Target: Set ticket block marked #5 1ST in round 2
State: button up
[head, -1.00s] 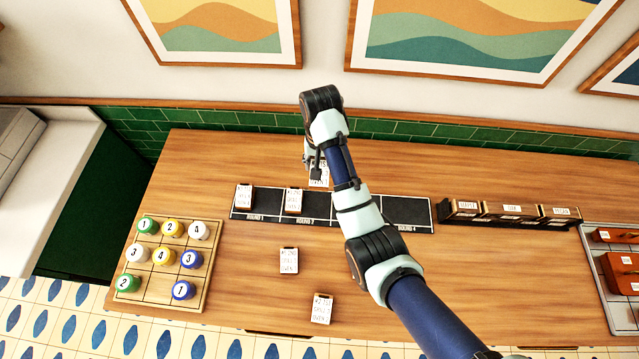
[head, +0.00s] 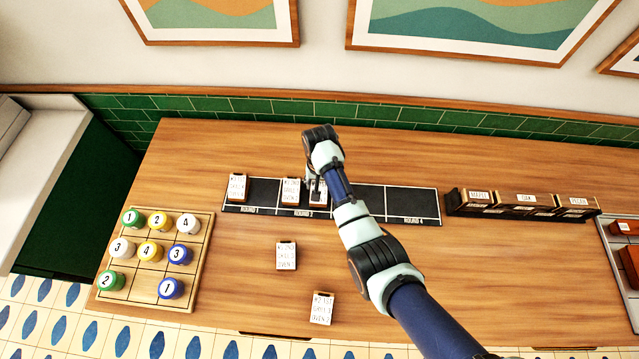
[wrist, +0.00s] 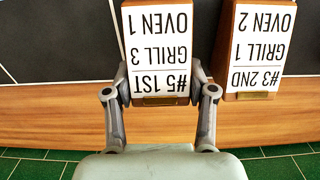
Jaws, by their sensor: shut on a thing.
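My gripper (wrist: 160,82) is shut on the ticket block marked #5 1ST, GRILL 3, OVEN 1 (wrist: 158,45), which reads upside down in the wrist view. In the head view my gripper (head: 316,178) holds this block (head: 319,194) over the round 2 part of the black strip (head: 358,200). The block marked #3 2ND (wrist: 254,48) stands beside it with a narrow gap; in the head view it is just to the left (head: 290,190). I cannot tell whether the held block's underside touches the strip.
Another ticket block (head: 238,187) stands in round 1. Two more blocks (head: 286,256) (head: 321,308) lie on the wooden counter in front. A board of numbered coloured pieces (head: 200,288) is at left. A dark labelled rack (head: 452,203) is at right. The strip's right half is clear.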

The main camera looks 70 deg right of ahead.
jog(key=shift+f, duration=0.1)
jog(key=shift+f, duration=0.15)
jog(key=o, duration=1.2)
jog(key=shift+o, duration=0.2)
notch_tip(320, 180, up, 12)
jog(key=p, duration=0.2)
jog(key=shift+r, duration=0.2)
